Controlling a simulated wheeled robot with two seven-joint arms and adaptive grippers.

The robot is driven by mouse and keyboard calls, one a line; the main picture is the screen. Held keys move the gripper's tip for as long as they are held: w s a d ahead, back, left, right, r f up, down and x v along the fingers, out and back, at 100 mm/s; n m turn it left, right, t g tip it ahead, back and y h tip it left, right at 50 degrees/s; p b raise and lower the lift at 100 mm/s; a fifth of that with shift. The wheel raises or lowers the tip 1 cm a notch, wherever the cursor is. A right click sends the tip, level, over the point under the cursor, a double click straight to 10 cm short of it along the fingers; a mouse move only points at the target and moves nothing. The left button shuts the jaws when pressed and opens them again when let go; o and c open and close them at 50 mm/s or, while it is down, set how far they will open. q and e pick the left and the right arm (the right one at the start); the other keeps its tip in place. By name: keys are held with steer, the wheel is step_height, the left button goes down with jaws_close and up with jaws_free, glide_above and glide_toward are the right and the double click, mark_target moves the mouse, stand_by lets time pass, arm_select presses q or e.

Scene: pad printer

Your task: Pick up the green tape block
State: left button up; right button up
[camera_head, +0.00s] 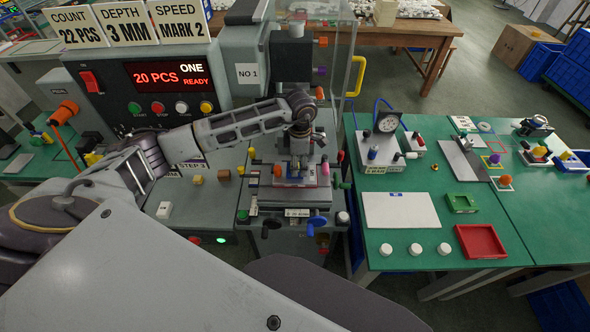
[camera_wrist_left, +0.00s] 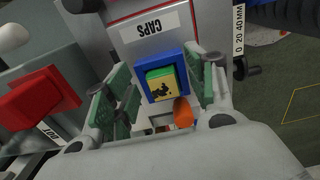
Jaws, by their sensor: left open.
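The green tape block (camera_wrist_left: 161,84) shows in the left wrist view as a small block with green sides and a yellowish top with dark marks. It sits in a blue square holder (camera_wrist_left: 171,60) on the grey machine. My left gripper (camera_wrist_left: 160,78) is open, with one green-padded finger on each side of the block and holder. I cannot tell whether the fingers touch the block. In the head view my left gripper (camera_head: 299,165) points down over the machine's middle, and the block cannot be made out there. My right gripper is not in view.
An orange knob (camera_wrist_left: 183,112) is close to the block, between the fingers. A red part (camera_wrist_left: 40,100) is at the left, and a "CAPS" label (camera_wrist_left: 157,27) lies beyond the holder. A green table (camera_head: 375,255) stands at the right.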

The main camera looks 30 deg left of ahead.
mark_target(299, 165)
arm_select(q)
steer(key=shift+f, duration=0.2)
steer(key=shift+c, duration=0.3)
steer(key=c, duration=0.9)
steer(key=shift+s, duration=0.1)
steer(key=shift+r, duration=0.1)
steer(key=shift+r+p, duration=0.5)
steer(key=shift+r, duration=0.3)
step_height(299, 165, up, 7)
steer(key=p, duration=0.3)
steer(key=shift+r+p, duration=0.35)
steer(key=shift+r, duration=0.3)
